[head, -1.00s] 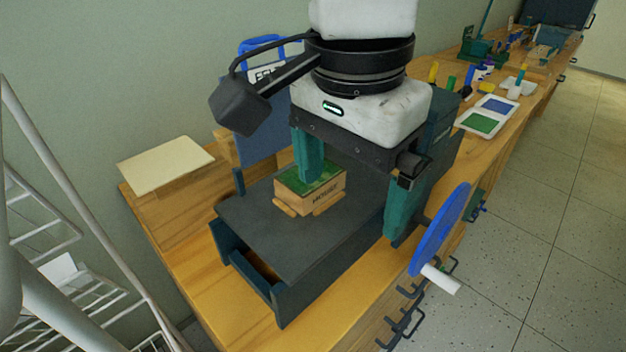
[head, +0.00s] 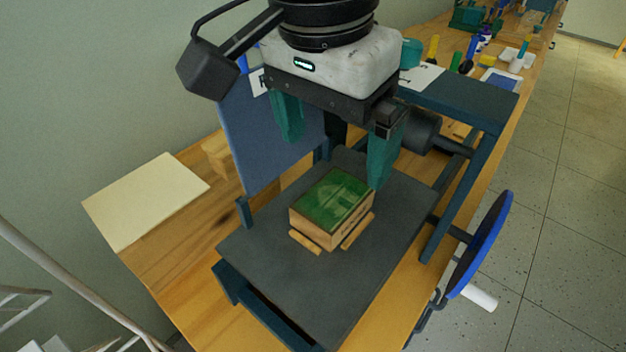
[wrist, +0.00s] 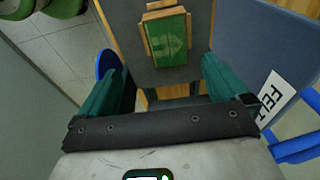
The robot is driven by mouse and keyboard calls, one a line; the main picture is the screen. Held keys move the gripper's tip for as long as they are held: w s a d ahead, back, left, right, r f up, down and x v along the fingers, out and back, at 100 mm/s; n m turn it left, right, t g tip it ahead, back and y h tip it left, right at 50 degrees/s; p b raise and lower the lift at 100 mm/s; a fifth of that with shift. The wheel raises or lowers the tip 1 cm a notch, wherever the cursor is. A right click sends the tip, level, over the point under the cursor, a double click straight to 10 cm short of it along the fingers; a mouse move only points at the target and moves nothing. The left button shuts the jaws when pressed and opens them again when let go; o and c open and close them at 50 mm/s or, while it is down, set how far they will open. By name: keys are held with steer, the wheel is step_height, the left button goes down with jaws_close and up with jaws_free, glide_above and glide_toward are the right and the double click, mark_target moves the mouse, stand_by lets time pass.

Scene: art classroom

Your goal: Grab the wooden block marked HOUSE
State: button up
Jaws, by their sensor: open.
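The wooden block (head: 333,205) has a green carved top and bare wood sides. It rests on the dark flat bed (head: 262,240) of a press, with small wooden strips along its near edges. The HOUSE lettering cannot be read now. My gripper (head: 334,163) is open and empty, its two teal fingers pointing down, above and just behind the block in the head view. In the wrist view the block (wrist: 168,40) lies beyond the fingertips, roughly midway between the fingers of my gripper (wrist: 160,62).
A blue panel (head: 262,135) stands upright beside the bed at the left. The press frame (head: 465,105) stands behind, with a blue handwheel (head: 485,240) at the right. A cream sheet (head: 147,200) lies on the wooden bench at the left. Art supplies sit farther back.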

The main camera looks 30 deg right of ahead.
glide_above(333, 197)
steer(key=a, duration=0.1)
steer(key=f, duration=0.5)
steer(key=shift+s+a+f+b, duration=0.15)
steer(key=shift+s+f+b, duration=0.2)
steer(key=f, duration=0.3)
steer(key=d+f, duration=0.1)
steer(key=f, duration=0.1)
steer(key=shift+w+d, duration=0.1)
steer(key=shift+w, duration=0.25)
steer(key=shift+r, duration=0.1)
steer(key=c, duration=1.2)
